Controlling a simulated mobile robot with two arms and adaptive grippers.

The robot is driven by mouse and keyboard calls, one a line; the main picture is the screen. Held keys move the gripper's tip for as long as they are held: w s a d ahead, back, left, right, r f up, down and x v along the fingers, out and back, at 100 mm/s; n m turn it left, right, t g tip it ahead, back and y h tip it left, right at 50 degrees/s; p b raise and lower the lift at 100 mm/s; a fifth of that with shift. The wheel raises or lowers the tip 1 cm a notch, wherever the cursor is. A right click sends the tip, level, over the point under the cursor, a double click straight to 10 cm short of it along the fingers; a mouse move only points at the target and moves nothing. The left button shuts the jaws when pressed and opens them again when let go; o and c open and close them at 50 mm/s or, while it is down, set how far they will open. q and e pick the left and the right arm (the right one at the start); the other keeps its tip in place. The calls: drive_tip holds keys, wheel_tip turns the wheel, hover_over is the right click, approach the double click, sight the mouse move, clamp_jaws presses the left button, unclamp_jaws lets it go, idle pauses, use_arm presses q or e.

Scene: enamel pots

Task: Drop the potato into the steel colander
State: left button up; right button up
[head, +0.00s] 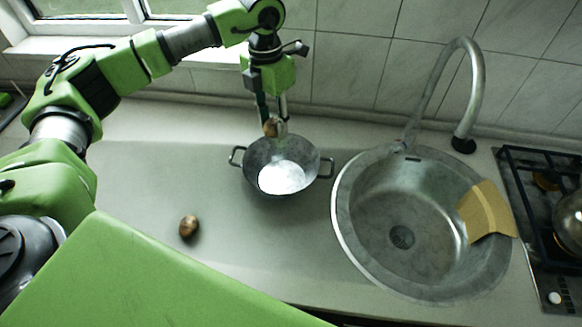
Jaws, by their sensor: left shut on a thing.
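The steel colander (252,160) is a grey two-handled bowl standing on the counter left of the sink. Its inside bottom looks bright. My left gripper (273,119) points down at the colander's far rim and is shut on a small brown thing, which I take to be the potato (270,127). The potato is partly hidden by the fingers and appears at or just above the far rim; I cannot tell whether it touches. My right gripper is not in view.
Another brown roundish item (188,227) lies on the counter (140,175), front left of the colander. The round sink (385,260) is on the right, with a yellow cloth (487,211) over its edge and a curved faucet (478,85) behind. A gas hob (540,215) is far right.

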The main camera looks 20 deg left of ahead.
use_arm(q)
drive_tip(key=shift+a+f, duration=0.1)
drive_tip(key=shift+f, duration=0.35)
wheel_tip(320, 180, down, 5)
drive_tip(key=b, duration=0.3)
drive_tip(key=shift+a, duration=0.1)
drive_tip(key=shift+s, duration=0.1)
drive_tip(key=o, duration=1.2)
drive_tip(key=r, duration=1.2)
drive_tip(key=shift+a, duration=0.25)
